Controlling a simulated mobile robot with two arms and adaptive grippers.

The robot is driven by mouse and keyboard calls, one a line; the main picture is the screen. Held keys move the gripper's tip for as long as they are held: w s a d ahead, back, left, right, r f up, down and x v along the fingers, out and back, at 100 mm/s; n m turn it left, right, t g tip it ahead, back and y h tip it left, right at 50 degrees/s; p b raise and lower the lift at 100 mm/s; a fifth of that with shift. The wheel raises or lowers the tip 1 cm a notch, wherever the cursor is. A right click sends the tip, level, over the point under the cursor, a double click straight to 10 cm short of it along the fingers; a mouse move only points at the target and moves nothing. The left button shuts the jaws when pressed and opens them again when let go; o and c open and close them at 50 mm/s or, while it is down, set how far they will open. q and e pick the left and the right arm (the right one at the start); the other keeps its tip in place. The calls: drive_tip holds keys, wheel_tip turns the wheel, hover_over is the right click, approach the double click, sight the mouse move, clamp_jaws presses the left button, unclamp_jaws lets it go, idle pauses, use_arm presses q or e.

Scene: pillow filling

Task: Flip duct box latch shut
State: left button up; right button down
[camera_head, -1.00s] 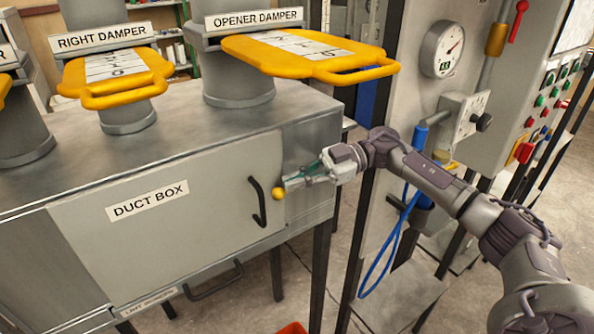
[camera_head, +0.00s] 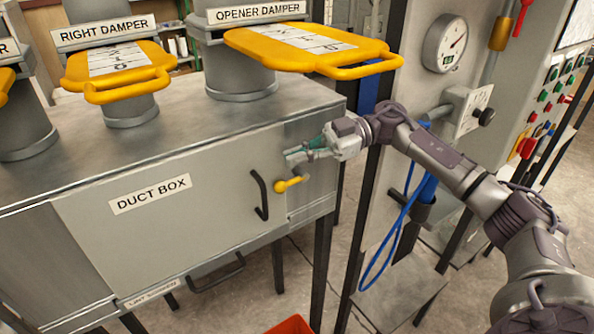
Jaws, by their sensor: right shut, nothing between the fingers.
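The duct box (camera_head: 150,235) is a grey metal box with a labelled front door, which looks closed. A black handle (camera_head: 259,196) stands upright near the door's right edge. The yellow-knobbed latch (camera_head: 289,184) is just right of the handle. Its yellow end points left toward the door edge, and its lever runs right and slightly up. My right gripper (camera_head: 288,154) is shut and empty, a little above the latch, in front of the box's right front face. Whether it touches the latch or the box, I cannot tell. My left gripper is not in view.
Yellow damper plates (camera_head: 312,50) stick out above the box top. A control panel with a gauge (camera_head: 446,42) and blue hose (camera_head: 392,235) stands at the right, behind my right arm. A red bin (camera_head: 290,326) is on the floor at the bottom.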

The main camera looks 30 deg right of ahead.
wheel_tip(320, 180, up, 5)
drive_tip(key=shift+r, duration=0.15)
idle(0.6)
